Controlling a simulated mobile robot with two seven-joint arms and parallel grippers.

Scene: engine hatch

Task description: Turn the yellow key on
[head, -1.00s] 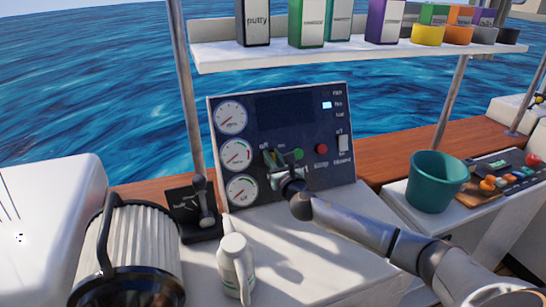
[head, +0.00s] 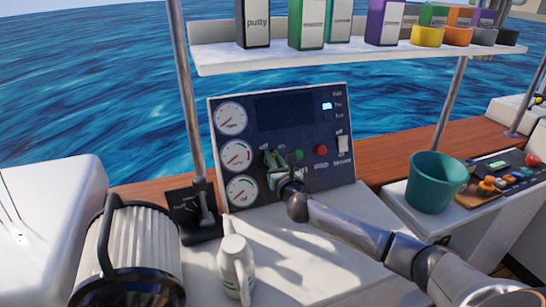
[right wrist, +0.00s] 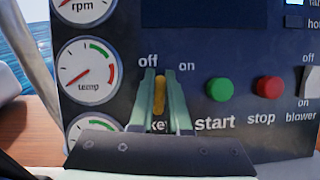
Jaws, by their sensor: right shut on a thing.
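The yellow key (right wrist: 159,95) sits on the dark engine panel (head: 290,105), seen in the right wrist view. It stands about upright, its top just below the "off" label and left of the "on" label. My right gripper (right wrist: 164,88) has its two green fingers on either side of the key, shut on it. In the head view my right gripper (head: 276,162) is at the panel's lower left part and hides the key. My left gripper is not in view.
A green start button (right wrist: 219,89) and a red stop button (right wrist: 270,86) are right of the key. Gauges (head: 236,155) are to its left. A throttle lever (head: 203,200), a white bottle (head: 233,262) and a teal bucket (head: 432,185) stand nearby.

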